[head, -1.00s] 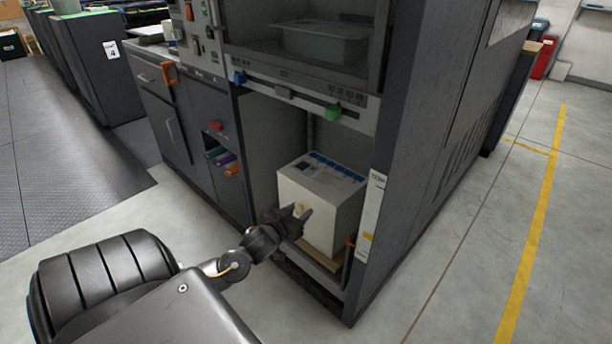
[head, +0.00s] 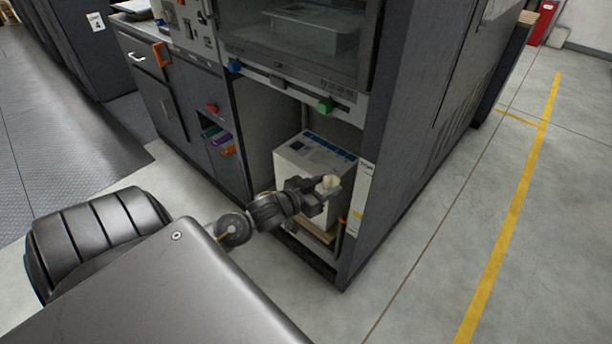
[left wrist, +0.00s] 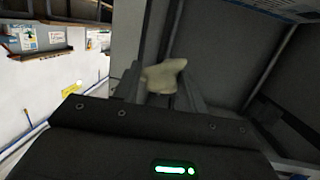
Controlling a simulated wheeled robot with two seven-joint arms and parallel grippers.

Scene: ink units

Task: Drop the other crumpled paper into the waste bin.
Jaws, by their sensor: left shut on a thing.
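My left gripper (head: 322,190) is shut on a small pale, cream-coloured crumpled paper (head: 330,182). It holds the paper in front of the white box in the machine's lower bay. In the left wrist view the crumpled paper (left wrist: 164,76) sits between the two fingers of the left gripper (left wrist: 163,88). No waste bin can be made out in these frames. My right gripper is not in view.
A white box (head: 300,162) with a blue-marked top stands in the open lower bay of a large dark machine (head: 410,130). Dark cabinets (head: 165,110) stand to the left. The floor (head: 440,240) on the right, with a yellow line (head: 510,225), is clear.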

